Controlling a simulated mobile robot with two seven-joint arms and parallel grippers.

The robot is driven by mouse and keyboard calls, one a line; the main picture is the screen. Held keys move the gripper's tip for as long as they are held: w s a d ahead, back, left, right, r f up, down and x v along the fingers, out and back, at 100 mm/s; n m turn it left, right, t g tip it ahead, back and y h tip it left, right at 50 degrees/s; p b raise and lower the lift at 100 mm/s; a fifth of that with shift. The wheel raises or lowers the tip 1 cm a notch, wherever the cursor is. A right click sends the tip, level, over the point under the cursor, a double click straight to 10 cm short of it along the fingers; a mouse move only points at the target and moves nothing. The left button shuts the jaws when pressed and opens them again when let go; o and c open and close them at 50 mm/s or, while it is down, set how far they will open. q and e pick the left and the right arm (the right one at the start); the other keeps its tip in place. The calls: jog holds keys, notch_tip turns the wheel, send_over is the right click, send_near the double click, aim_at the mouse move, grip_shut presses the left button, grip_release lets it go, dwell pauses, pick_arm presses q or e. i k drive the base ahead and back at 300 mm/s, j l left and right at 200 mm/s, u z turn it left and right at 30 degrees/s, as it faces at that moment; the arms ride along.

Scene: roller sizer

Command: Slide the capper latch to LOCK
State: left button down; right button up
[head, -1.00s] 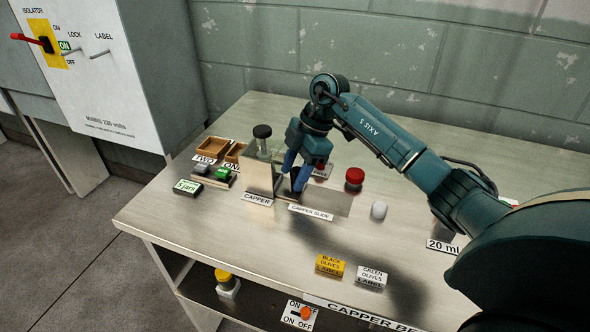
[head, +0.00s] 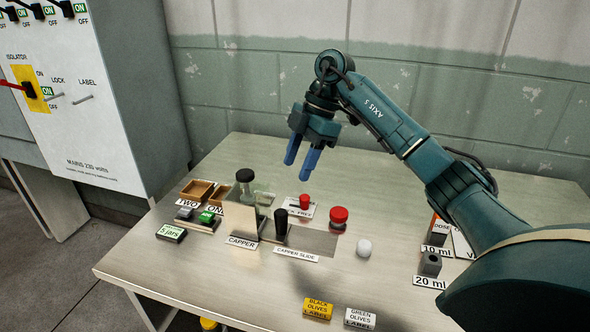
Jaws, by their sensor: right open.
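A black upright handle (head: 281,225) stands at the left end of a flat grey slide strip (head: 318,241), behind the label reading CAPPER SLIDE (head: 296,254). Left of it is the capper (head: 242,220), a metal plate with a glass jar behind it and a black cap (head: 245,176) on top. I see no LOCK wording on the capper, and I cannot tell which part is its latch. My right gripper (head: 301,164) is open and empty, its blue fingers pointing down, well above and behind the handle. My left gripper is out of view.
A red button (head: 305,201), a red knob (head: 338,216) and a white ball (head: 364,248) stand right of the capper. Green and grey buttons (head: 207,217) and wooden trays (head: 198,191) are at left. Olive label blocks (head: 318,309) lie at the front. The isolator cabinet (head: 90,120) stands left.

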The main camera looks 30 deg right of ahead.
aim_at(304, 198)
jog(key=k, duration=1)
